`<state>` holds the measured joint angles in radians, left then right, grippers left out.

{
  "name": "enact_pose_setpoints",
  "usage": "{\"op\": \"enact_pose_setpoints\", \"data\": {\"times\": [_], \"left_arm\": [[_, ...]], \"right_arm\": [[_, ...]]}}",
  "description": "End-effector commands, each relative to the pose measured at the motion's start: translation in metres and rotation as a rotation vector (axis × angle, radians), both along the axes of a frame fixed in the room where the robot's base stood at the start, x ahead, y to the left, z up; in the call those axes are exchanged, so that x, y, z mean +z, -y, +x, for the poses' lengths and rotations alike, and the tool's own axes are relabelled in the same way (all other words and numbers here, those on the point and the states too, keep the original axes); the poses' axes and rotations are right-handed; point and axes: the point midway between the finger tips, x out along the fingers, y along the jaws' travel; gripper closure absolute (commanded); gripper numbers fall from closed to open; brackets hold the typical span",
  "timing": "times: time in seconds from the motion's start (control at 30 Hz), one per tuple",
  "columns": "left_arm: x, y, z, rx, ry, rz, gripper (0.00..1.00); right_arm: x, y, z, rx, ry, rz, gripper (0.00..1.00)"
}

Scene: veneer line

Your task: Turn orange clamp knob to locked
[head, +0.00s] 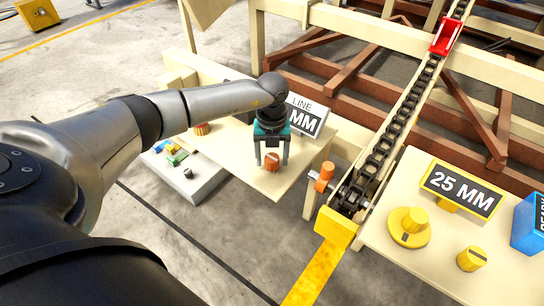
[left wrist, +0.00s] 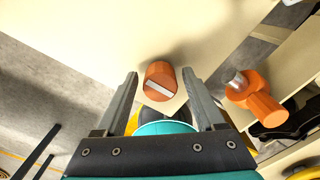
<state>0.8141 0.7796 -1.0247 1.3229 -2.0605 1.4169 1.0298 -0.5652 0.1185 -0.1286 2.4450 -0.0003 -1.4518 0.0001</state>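An orange knob (head: 272,160) with a pale bar across its face stands on the cream table near its front corner. It also shows in the left wrist view (left wrist: 160,76), where the pale bar runs nearly crosswise, tilted slightly down to the right. My left gripper (head: 271,164) points down over the knob. Its fingers stand one on each side of it, open, with a visible gap on both sides in the left wrist view. No lock marking is readable. My right gripper is in neither view.
An orange fitting (head: 323,176) sits right of the table beside the chain conveyor (head: 386,140). Another orange knob (head: 202,128) stands behind my left arm.

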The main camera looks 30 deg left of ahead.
Motion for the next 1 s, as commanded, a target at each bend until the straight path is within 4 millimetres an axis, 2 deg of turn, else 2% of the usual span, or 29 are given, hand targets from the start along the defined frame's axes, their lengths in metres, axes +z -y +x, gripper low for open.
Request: {"op": "enact_pose_setpoints", "data": {"times": [0.07,0.6,1.0], "left_arm": [[0.0001,0.0001,0.0001,0.0,0.0,0.0,0.39],[0.0004,-0.0001,0.0002,0.0,0.0,0.0,1.0],[0.0013,0.0001,0.0004,-0.049,0.001,0.0,1.0]], "right_arm": [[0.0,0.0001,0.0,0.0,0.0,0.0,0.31],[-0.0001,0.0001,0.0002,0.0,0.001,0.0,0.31],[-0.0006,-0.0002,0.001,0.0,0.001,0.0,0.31]]}}
